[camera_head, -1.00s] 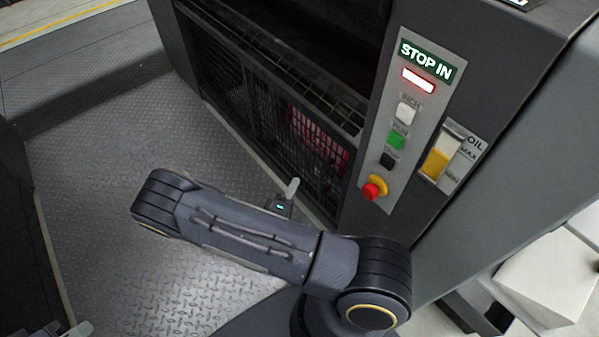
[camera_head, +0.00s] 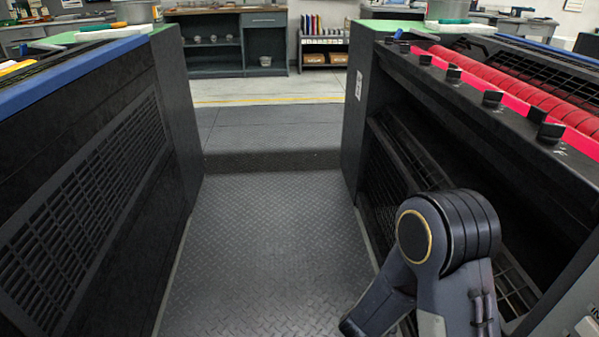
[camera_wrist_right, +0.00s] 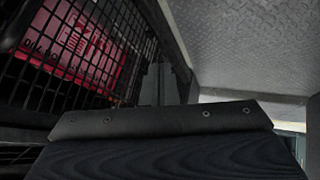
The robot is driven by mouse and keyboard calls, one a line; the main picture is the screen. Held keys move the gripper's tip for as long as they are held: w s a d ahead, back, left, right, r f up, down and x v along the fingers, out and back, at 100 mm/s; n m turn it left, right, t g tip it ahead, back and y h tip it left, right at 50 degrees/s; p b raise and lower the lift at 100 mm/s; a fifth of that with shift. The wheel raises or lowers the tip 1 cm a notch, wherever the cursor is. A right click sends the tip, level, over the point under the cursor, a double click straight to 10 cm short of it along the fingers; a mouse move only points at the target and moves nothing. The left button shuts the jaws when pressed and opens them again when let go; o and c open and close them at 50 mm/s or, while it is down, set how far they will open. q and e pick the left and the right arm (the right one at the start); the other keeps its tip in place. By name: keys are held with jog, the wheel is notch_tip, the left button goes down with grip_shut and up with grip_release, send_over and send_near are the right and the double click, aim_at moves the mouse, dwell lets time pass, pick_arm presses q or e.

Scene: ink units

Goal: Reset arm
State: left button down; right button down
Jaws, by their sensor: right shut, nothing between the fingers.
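My right arm (camera_head: 445,240) stands bent at the lower right of the head view, its elbow raised in front of the right-hand machine (camera_head: 362,125). The right gripper is out of that view. In the right wrist view, the right gripper's dark fingers (camera_wrist_right: 167,85) are together and empty, beyond the wrist's screwed edge. They point along a black mesh guard (camera_wrist_right: 120,60) at left. My left gripper is not in view.
A tread-plate aisle (camera_head: 265,240) runs clear between the left machine (camera_head: 90,180) and the right one. Red rollers (camera_head: 500,80) top the right machine. A dark shelf unit (camera_head: 225,45) stands beyond. Behind the mesh is a red panel (camera_wrist_right: 75,45).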

jog(key=s+a+r+t+y, duration=0.15)
jog(key=r+y, duration=0.25)
jog(key=r, duration=0.5)
jog(key=s+a+r+g+y, duration=0.1)
jog(key=s+a+r+y, duration=0.15)
jog(key=r+y, duration=0.4)
jog(key=s+d+r+g+h, duration=0.1)
jog(key=s+d+r, duration=0.25)
jog(key=s, duration=0.55)
jog(key=s+d+r+g+h, duration=0.15)
jog(key=s+r, duration=0.25)
jog(key=s, duration=0.5)
notch_tip(320, 180, up, 28)
jog(key=p, duration=2.8)
jog(key=shift+w+d+r+t+p, duration=0.15)
jog(key=shift+r+t+p, duration=0.1)
jog(key=shift+t+p, duration=0.15)
jog(key=shift+d, duration=0.1)
